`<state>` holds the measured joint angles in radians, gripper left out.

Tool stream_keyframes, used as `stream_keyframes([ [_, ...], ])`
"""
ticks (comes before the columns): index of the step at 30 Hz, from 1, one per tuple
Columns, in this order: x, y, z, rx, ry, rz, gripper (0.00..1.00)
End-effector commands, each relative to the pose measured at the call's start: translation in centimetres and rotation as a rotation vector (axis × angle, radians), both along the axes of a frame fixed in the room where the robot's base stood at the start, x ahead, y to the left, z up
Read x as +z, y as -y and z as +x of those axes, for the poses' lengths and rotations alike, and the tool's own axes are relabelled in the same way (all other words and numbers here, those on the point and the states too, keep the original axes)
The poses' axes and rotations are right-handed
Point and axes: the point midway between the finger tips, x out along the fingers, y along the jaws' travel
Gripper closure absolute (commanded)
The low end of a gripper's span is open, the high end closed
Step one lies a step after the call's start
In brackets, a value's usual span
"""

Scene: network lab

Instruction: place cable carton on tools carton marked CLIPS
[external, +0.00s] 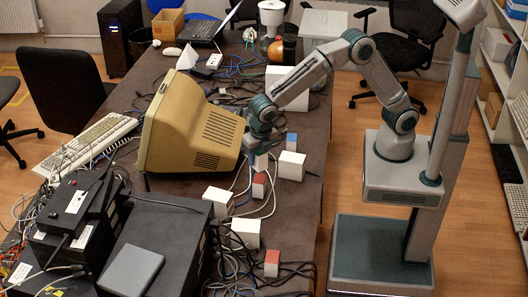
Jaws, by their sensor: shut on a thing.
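My gripper (258,150) points down over the table, right of the old beige monitor. It is shut on a small white carton (261,162), partly hidden by the fingers; I take it to be the cable carton, but no label is readable. Several small cartons stand below and around it: a plain white one (291,165) close on the right, a red-and-white one (259,186) just below, and a blue-and-white one (291,141) above right. Which carton is marked CLIPS cannot be told at this size. Whether the held carton touches anything beneath is unclear.
The beige monitor (190,125) stands close left of my gripper. More cartons, white (217,201), white (245,232) and red-topped (271,263), stand toward the front among loose cables. A larger white box (280,78) is behind. The dark table (312,150) has a bare strip along its right edge.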

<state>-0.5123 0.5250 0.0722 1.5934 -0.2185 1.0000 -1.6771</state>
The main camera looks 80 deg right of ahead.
Motion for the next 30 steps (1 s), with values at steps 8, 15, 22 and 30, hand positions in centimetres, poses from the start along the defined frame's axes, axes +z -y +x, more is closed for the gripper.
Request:
stream_keyframes([
  [8, 2.2, 0.9, 4.7, 0.376, 0.001, 0.002, 0.90],
  [15, 3.8, 1.9, 7.7, 0.644, 0.000, 0.001, 0.90],
  [22, 4.5, 2.3, 8.9, 0.764, -0.002, 0.000, 0.90],
  [30, 1.9, -2.3, 9.0, 0.782, -0.004, -0.001, 0.90],
])
